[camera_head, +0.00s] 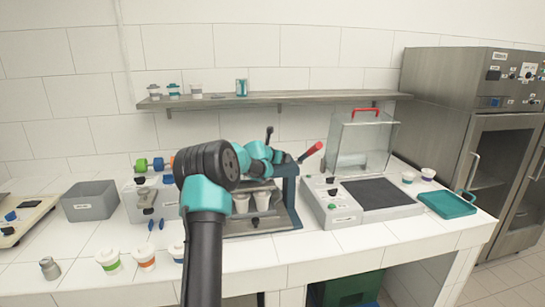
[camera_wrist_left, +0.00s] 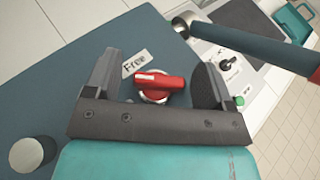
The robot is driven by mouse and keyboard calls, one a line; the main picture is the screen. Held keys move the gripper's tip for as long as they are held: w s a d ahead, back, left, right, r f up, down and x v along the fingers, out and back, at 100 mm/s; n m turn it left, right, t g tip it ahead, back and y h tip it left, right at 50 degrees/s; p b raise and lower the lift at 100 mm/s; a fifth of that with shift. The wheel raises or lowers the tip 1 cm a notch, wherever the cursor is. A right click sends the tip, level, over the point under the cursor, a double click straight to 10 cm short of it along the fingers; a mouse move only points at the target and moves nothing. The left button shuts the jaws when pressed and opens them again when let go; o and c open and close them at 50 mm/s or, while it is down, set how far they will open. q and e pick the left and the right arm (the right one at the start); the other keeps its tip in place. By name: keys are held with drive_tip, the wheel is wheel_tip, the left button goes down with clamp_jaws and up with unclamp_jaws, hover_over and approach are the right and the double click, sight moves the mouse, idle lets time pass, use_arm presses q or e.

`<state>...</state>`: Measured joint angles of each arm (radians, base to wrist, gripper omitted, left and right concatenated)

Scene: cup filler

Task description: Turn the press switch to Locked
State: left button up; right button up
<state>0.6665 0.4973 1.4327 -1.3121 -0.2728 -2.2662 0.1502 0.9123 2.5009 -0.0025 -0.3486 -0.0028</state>
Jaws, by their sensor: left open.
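The press (camera_head: 290,190) is a dark blue-grey frame at the middle of the counter, with pale cups in it, partly hidden behind my left arm. Its switch (camera_wrist_left: 160,85) is a red knob on the blue-grey top in the left wrist view. The knob's white-marked end points left, close to the "Free" label (camera_wrist_left: 135,63). No "Locked" label shows. My left gripper (camera_wrist_left: 155,75) is open, its two fingers on either side of the knob with gaps. In the head view the knob is hidden by my arm. My right gripper is not in view.
The press's red-ended lever (camera_head: 311,151) sticks up at right; its dark bar also crosses the upper right of the wrist view (camera_wrist_left: 255,45). A grey machine (camera_head: 345,213) with a clear cover stands right of the press. A grey bin (camera_head: 90,203) and lidded cups (camera_head: 108,261) are left.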

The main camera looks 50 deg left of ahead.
use_arm(q)
drive_tip(key=v, duration=1.7)
drive_tip(key=shift+s, duration=0.25)
